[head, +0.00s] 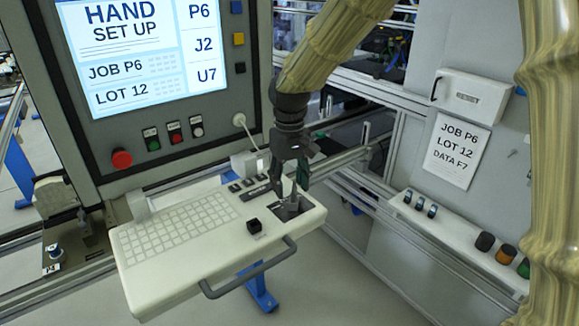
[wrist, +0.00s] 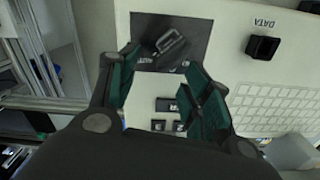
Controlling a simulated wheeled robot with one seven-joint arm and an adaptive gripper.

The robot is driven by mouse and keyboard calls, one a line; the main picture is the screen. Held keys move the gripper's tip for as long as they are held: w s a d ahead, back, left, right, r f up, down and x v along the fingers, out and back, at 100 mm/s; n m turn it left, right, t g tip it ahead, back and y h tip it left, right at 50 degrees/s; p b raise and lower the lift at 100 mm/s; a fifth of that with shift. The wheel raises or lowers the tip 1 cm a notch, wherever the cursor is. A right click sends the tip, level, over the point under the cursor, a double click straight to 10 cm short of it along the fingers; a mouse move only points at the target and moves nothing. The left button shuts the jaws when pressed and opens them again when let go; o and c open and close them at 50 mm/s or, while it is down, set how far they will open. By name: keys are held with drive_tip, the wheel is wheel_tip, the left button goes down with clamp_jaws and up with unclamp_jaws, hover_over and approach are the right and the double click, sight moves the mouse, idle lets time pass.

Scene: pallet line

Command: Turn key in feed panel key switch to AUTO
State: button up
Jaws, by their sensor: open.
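A grey key-like piece (wrist: 171,43) stands on a dark plate (wrist: 198,30) in the wrist view. The plate lies at the right end of the cream keyboard console (head: 165,280) in the head view, where the grey piece (head: 292,206) shows just under my gripper. Small lettering on the plate is too blurred to read, so I cannot tell the switch position. My gripper (head: 290,180) points down above the plate. In the wrist view my gripper (wrist: 160,70) has its green-padded fingers spread, with the grey piece just beyond the tips and nothing held.
A black block (wrist: 263,46) marked DATA sits beside the plate. A handle (head: 250,272) runs along the console's front. The screen (head: 145,50) reads HAND SET UP. A red button (head: 121,159) is below it. A right-hand panel has knobs (head: 485,241) and a JOB P6 sheet (head: 457,150).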

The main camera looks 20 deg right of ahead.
sight(294, 182)
drive_tip(key=shift+s, duration=0.45)
drive_tip(key=shift+s+r, duration=0.3)
drive_tip(key=shift+s, duration=0.35)
drive_tip(key=shift+s+r, duration=0.3)
drive_tip(key=shift+s, duration=0.3)
drive_tip(key=shift+w+f, duration=0.55)
drive_tip(key=shift+w, duration=0.35)
drive_tip(key=c, duration=0.6)
drive_tip(key=shift+w+f, duration=0.15)
drive_tip(key=shift+w, duration=0.2)
drive_tip(key=c, duration=0.3)
clamp_jaws()
drive_tip(key=shift+s+r, duration=0.25)
drive_tip(key=shift+s, duration=0.25)
